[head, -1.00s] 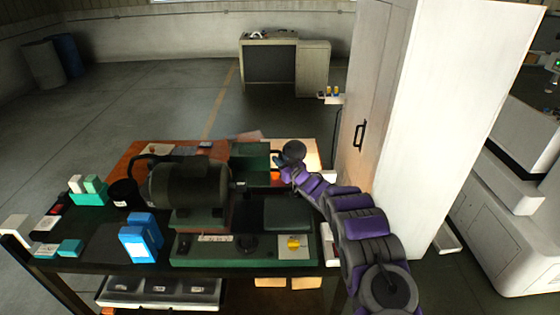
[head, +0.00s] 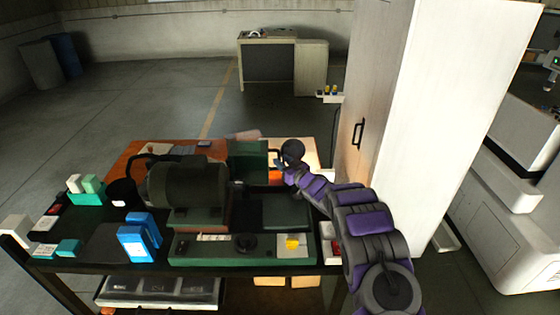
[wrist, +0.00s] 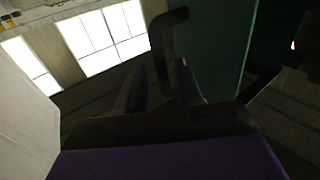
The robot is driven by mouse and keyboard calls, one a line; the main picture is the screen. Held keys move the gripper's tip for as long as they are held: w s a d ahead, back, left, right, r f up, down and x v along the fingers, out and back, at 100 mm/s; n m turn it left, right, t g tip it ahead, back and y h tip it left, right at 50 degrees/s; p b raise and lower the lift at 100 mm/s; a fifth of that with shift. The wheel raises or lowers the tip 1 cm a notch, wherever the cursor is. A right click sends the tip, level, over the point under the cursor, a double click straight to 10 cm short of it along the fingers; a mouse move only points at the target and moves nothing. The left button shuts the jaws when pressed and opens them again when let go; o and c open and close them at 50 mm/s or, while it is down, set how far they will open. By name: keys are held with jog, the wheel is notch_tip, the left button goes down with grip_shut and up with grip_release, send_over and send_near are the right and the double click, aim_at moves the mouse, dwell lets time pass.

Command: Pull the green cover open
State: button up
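The green cover (head: 248,160) stands upright on the green machine base on the bench, right of the motor. Its dark hooked handle (wrist: 163,45) shows in the wrist view, beside the green cover face (wrist: 208,40). My gripper (head: 280,163) is at the cover's right side, by the handle. In the wrist view my gripper's two dark fingers (wrist: 158,82) stand apart, with the handle's lower part between them. I see a narrow gap at the left finger; the right finger is close to the handle. Contact is hard to judge in the dark.
A motor (head: 188,183) stands left of the cover. Blue boxes (head: 138,240) and a black cup (head: 124,193) are on the bench's left. A tall white cabinet (head: 450,110) stands close to the right of my arm.

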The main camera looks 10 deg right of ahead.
jog(key=v, duration=1.5)
jog(key=shift+b, duration=0.4)
jog(key=shift+w+f, duration=0.1)
jog(key=s+d+r+m+g+h+b, duration=0.2)
jog(key=s+d+r+g+h+b, duration=0.15)
jog(key=d+h, duration=0.35)
jog(key=s+a+m+g+h+b, duration=0.1)
jog(key=s+m+g+h+b, duration=0.2)
jog(key=s, duration=0.8)
jog(key=s+a+f+g+y+b, duration=0.1)
jog(key=s+a+g, duration=0.3)
jog(key=s, duration=0.9)
jog(key=s+a+f+g+b, duration=0.1)
jog(key=s+a, duration=0.6)
jog(key=s, duration=0.7)
jog(key=s+a+f+g+y+b, duration=0.1)
jog(key=s+a+g, duration=0.4)
jog(key=s, duration=0.9)
jog(key=shift+a+f+g+y+b, duration=0.15)
jog(key=shift+a+g+y+b, duration=0.2)
jog(key=shift+g+b, duration=0.5)
